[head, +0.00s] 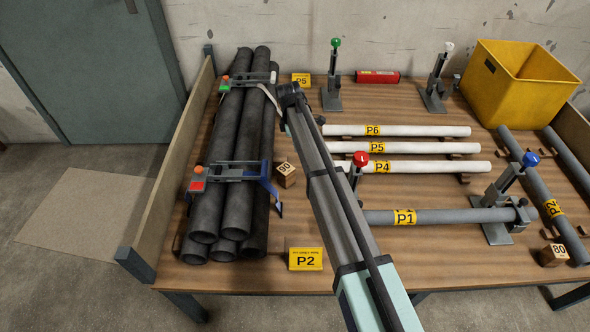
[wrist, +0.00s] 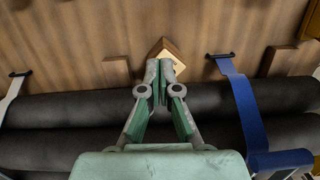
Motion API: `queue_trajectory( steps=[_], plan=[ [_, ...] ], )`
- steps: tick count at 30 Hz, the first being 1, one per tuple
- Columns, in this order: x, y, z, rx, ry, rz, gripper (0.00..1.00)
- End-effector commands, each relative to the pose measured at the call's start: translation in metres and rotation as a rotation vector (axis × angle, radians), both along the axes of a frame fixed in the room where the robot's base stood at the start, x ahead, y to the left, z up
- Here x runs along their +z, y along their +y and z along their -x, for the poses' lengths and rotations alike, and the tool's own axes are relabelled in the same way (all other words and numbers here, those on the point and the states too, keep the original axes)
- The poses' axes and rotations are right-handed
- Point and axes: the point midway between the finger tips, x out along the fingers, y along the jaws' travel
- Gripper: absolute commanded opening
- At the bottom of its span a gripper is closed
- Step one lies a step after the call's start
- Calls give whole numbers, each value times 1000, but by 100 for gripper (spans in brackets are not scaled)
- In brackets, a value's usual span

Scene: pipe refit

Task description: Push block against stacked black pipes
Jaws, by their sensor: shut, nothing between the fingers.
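The wooden block (head: 286,175), marked 80, stands on the table just right of the stacked black pipes (head: 232,150), near the blue strap. In the wrist view the block (wrist: 168,47) sits turned with a corner toward the top, partly hidden behind the fingertips. A strip of table seems to lie between it and the pipes (wrist: 70,107), but the fingers cover part of this. My gripper (wrist: 160,72) is shut and empty, its tips overlapping the block's pipe side in the picture; contact is unclear.
A blue strap (wrist: 238,95) and a white strap (wrist: 14,95) cross the pipes on either side of the gripper. A yellow P2 sign (head: 305,259) stands nearby. White pipes (head: 400,131) and a grey P1 pipe (head: 445,215) lie to the right. Another 80 block (head: 553,255) is at the right.

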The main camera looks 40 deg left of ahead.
Motion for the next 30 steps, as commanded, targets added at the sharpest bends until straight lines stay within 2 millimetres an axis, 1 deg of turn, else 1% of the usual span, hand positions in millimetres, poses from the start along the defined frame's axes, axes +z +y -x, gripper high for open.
queue_trajectory(
  steps=[1,3,6,9,12,16,19,23,30],
  plan=[
    [-16,-12,-20,33,18,-14,0],
    [-21,-20,-35,117,44,-34,0],
    [-25,-25,-47,247,71,-60,0],
    [-22,-21,-44,380,88,-81,0],
    [-22,-19,-42,470,95,-88,0],
    [-25,-19,-42,515,96,-86,0],
    [-33,-18,-42,519,96,-86,0],
    [-52,-19,-42,517,98,-85,0],
    [-99,-19,-42,516,98,-84,0]
  ],
)
